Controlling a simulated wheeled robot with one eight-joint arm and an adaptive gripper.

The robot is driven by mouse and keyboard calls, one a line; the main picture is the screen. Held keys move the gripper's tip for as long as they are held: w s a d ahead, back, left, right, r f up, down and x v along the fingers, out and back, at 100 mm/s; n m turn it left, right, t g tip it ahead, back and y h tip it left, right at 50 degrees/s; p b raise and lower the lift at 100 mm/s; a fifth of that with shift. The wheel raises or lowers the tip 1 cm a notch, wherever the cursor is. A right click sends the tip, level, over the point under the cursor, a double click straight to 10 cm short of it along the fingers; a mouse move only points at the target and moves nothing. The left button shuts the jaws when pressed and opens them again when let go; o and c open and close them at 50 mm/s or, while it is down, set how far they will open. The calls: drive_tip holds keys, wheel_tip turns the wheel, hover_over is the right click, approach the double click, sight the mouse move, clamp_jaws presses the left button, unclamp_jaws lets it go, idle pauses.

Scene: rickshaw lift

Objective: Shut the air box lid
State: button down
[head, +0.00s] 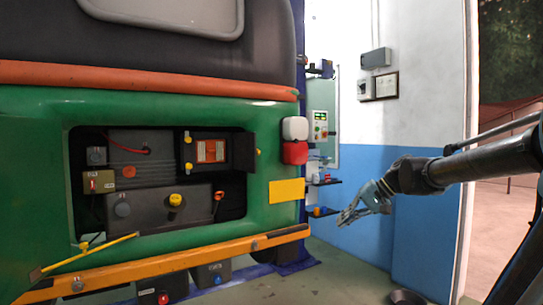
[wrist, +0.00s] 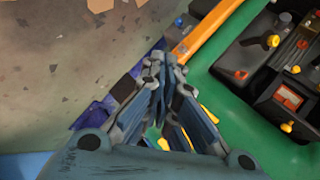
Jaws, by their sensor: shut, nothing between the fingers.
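The air box (head: 209,150) sits in the upper right of the engine bay in the head view, with its orange filter showing. Two yellow latches (head: 188,152) are on the box's left side. In the wrist view the air box's orange filter (wrist: 288,97) is near the right edge. My gripper (head: 345,219) is shut and empty, out in the air right of the vehicle, apart from the lid. It also shows in the wrist view (wrist: 157,62).
The green body (head: 180,100) frames the bay opening. A yellow rod (head: 92,252) slants at its lower left, and an orange bumper (head: 170,265) runs below. Red-and-white lamps (head: 295,140) and a yellow plate (head: 287,190) are on the right corner. A blue-white wall stands behind my arm.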

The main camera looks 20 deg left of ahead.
drive_tip(key=w+a+r+g+y, duration=0.1)
drive_tip(key=w+a+r+y, duration=0.3)
drive_tip(key=w+a+r, duration=0.5)
drive_tip(key=w+a+r+g+y, duration=0.2)
drive_tip(key=w+a+r+y, duration=0.2)
drive_tip(key=w+a+r, duration=0.55)
drive_tip(key=s+a+r, duration=0.2)
drive_tip(key=s+a, duration=0.5)
drive_tip(key=a, duration=0.3)
drive_tip(key=shift+a, duration=0.35)
drive_tip(key=shift+s, duration=0.1)
drive_tip(key=shift+d+t, duration=0.2)
drive_tip(key=shift+t, duration=0.1)
